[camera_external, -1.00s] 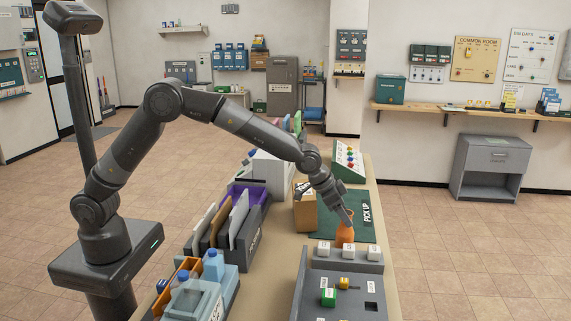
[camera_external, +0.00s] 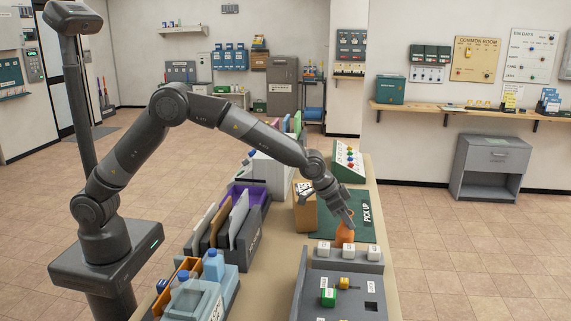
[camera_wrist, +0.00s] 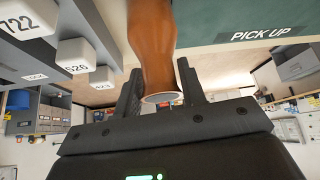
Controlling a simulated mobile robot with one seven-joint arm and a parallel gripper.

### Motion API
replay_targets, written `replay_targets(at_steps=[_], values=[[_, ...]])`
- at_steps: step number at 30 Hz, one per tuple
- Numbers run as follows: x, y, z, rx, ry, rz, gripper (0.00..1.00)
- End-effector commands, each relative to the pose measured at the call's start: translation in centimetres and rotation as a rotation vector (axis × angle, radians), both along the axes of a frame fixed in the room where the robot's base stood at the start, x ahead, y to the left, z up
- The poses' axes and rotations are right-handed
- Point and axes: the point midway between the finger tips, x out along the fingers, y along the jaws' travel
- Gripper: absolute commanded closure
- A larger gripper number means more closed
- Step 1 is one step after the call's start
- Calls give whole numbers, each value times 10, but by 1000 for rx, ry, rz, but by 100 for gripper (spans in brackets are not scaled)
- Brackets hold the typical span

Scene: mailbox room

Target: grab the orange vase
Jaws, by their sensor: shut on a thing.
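The orange vase (camera_external: 345,234) stands at the near edge of the green PICK UP mat (camera_external: 328,225), just behind the grey panel with white blocks. In the wrist view the vase (camera_wrist: 152,45) runs between the two dark fingers, with its rim toward the palm. My gripper (camera_external: 347,222) comes down from above and is shut on the vase near its top. In the wrist view my gripper (camera_wrist: 160,85) has a finger on each side of the neck. The vase's base is hidden in the wrist view and partly hidden by the panel in the external view.
The grey panel (camera_external: 318,285) with white numbered blocks (camera_external: 349,249) is close in front of the vase. A cardboard box (camera_external: 304,211) stands left of my gripper. A green button console (camera_external: 348,162) is behind the mat. The mat's right part is clear.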

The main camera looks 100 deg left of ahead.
Motion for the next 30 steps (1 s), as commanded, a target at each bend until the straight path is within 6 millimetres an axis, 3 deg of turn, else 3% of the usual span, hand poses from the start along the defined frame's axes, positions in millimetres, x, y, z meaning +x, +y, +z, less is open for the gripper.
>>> replay_targets(at_steps=[5,17,26,30], values=[[0,0,0,0,0,0,100],[0,0,5,0,-2,0,100],[1,0,45,1,-5,0,100],[-12,-33,62,0,-3,-5,100]])
